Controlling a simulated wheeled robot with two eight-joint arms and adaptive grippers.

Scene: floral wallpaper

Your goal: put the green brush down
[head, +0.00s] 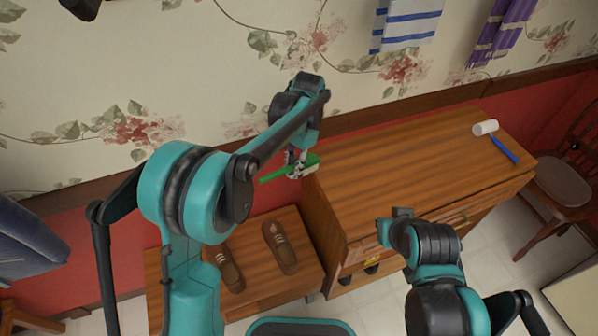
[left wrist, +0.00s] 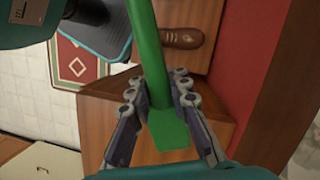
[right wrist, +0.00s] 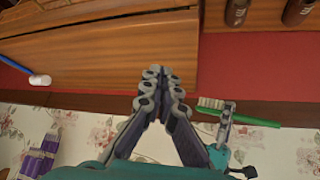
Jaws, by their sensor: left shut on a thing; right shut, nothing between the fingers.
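The green brush (head: 275,177), with pale bristles, is held in my left gripper (head: 297,160) just off the left end of the wooden dresser top. In the left wrist view the fingers (left wrist: 160,95) are shut on the green brush (left wrist: 148,40), with the low wooden surface below. In the right wrist view the brush (right wrist: 258,121) shows beside the left gripper, bristles towards the dresser. My right gripper (right wrist: 163,85) is shut and empty, in front of the dresser top; in the head view its fingers are hard to make out.
The dresser top (head: 400,160) is mostly clear. A blue-handled tool with a white head (head: 503,148) lies at its right end. Brown shoes (head: 281,248) stand on a lower wooden bench (head: 262,290) at left. A wooden chair (head: 560,185) stands at right. Wall and towels are behind.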

